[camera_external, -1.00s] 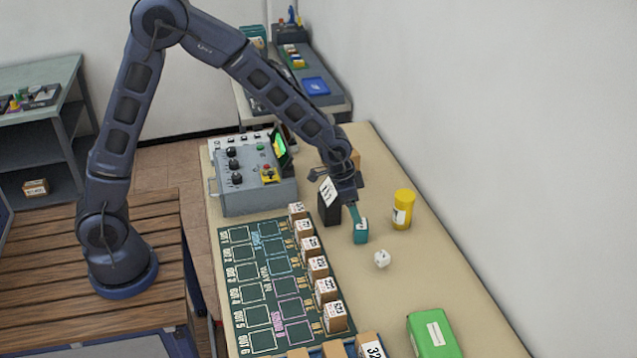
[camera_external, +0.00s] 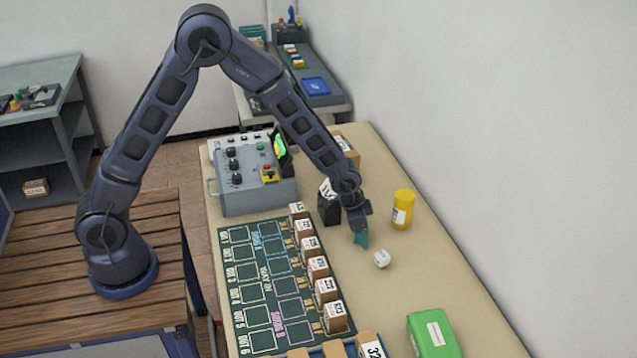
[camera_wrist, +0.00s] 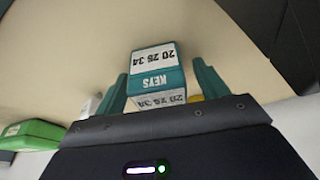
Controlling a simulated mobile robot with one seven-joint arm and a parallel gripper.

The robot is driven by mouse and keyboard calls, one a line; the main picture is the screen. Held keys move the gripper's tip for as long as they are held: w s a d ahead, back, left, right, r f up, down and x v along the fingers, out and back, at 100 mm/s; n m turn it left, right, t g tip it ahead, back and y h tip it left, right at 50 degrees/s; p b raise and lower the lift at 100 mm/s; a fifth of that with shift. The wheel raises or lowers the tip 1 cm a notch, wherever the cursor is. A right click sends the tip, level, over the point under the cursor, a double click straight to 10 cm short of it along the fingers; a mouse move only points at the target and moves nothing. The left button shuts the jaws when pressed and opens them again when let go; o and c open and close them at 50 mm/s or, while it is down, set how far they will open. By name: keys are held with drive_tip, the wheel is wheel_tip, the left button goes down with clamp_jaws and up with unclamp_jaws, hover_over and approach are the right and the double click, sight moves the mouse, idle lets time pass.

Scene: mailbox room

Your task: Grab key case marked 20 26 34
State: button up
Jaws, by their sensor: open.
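The teal key case (camera_wrist: 160,82) stands between my fingers in the wrist view. It has white label bands with upside-down print, "KEYS" and a number that appears to read 20 26 34. My gripper (camera_wrist: 161,72) is open, with one teal finger on each side of the case and gaps visible on both sides. In the external view my gripper (camera_external: 361,238) points down at the table and largely hides the case; the teal there cannot be cleanly split between finger and case.
A yellow jar (camera_external: 403,209) stands close right of my gripper, a white die (camera_external: 381,259) in front, and a black labelled block (camera_external: 328,205) at left. A green case (camera_external: 433,335) lies near the front. A dark board (camera_external: 258,290) edged with small boxes lies left.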

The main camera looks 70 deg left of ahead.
drive_tip(key=c, duration=1.1)
